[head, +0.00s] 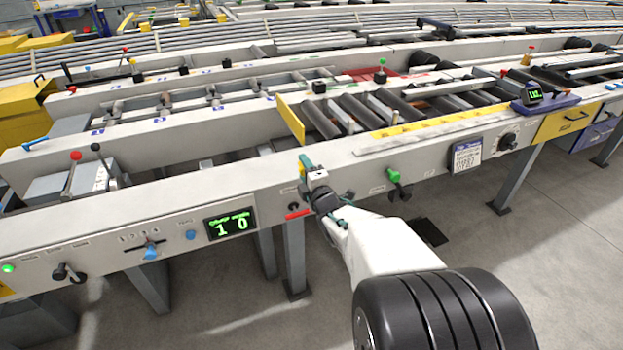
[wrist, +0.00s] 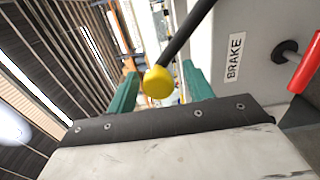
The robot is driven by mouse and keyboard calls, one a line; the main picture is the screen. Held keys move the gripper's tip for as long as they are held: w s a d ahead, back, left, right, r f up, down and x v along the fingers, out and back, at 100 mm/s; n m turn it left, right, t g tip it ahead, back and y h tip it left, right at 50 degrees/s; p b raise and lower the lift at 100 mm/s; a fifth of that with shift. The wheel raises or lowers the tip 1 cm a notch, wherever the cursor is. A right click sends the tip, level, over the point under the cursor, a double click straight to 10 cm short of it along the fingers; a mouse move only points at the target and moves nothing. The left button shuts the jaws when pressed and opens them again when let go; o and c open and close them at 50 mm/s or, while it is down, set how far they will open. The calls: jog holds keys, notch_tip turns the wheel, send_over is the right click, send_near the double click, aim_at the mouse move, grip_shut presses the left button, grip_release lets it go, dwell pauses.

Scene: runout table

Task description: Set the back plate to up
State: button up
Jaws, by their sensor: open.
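A yellow plate (head: 291,120) stands on edge, slightly tilted, at the left end of the dark rollers in the head view. No readable label marks it as the back plate. My gripper (head: 308,168) is at the front rail of the runout table, below this plate. In the wrist view its green fingers (wrist: 160,88) are apart. A yellow ball knob (wrist: 158,81) on a black rod shows between them, and I cannot tell whether they touch it. The knob is hidden behind my gripper in the head view.
A red handle (head: 298,214) sits just below left of my gripper; a BRAKE label (wrist: 235,57) is beside it in the wrist view. A green knob (head: 393,175) is to the right. A display (head: 230,224) reads 1 0. The floor in front is mostly clear.

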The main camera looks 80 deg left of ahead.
jog(key=v, duration=0.6)
dwell(0.5)
